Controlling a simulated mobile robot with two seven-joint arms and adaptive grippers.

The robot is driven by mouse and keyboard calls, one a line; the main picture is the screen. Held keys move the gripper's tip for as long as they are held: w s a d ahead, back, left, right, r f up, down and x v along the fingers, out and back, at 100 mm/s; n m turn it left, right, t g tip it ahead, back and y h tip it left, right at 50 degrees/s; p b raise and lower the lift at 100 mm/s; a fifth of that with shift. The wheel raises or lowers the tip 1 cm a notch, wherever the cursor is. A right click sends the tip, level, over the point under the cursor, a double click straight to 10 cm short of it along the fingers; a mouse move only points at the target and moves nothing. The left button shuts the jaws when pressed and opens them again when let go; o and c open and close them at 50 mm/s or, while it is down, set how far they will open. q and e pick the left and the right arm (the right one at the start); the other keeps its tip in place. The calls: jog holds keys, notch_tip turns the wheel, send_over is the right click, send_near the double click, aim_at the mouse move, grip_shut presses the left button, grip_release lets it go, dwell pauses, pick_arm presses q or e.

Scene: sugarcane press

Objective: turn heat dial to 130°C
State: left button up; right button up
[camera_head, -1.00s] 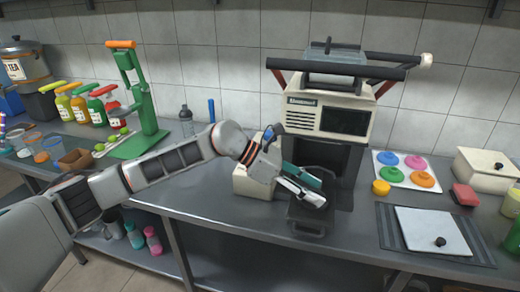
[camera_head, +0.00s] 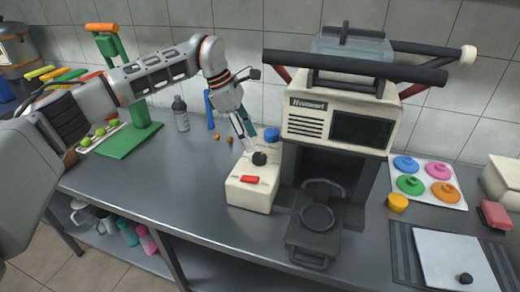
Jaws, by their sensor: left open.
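A cream box (camera_head: 248,192) stands on the counter, left of the press machine. It has a black round knob (camera_head: 260,158), likely the heat dial, on its top and a red switch (camera_head: 250,180) in front of the knob. A blue cap (camera_head: 271,134) is behind the knob. No temperature marks can be read. My left gripper (camera_head: 246,140) is open and points down just above and behind the black knob. I cannot tell whether a finger touches it. My right gripper is not in view.
The sugarcane press (camera_head: 335,125) with dark bars on top stands right of the box, a black tray (camera_head: 312,240) before it. A white board with coloured lids (camera_head: 425,182) lies further right. A green press (camera_head: 125,140) and a bottle (camera_head: 180,115) stand left.

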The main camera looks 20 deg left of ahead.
aim_at(259, 155)
pick_arm(q)
jog(key=x, duration=0.6)
jog(key=shift+d+f, duration=0.2)
jog(key=shift+f, duration=0.05)
jog(key=c, duration=1.1)
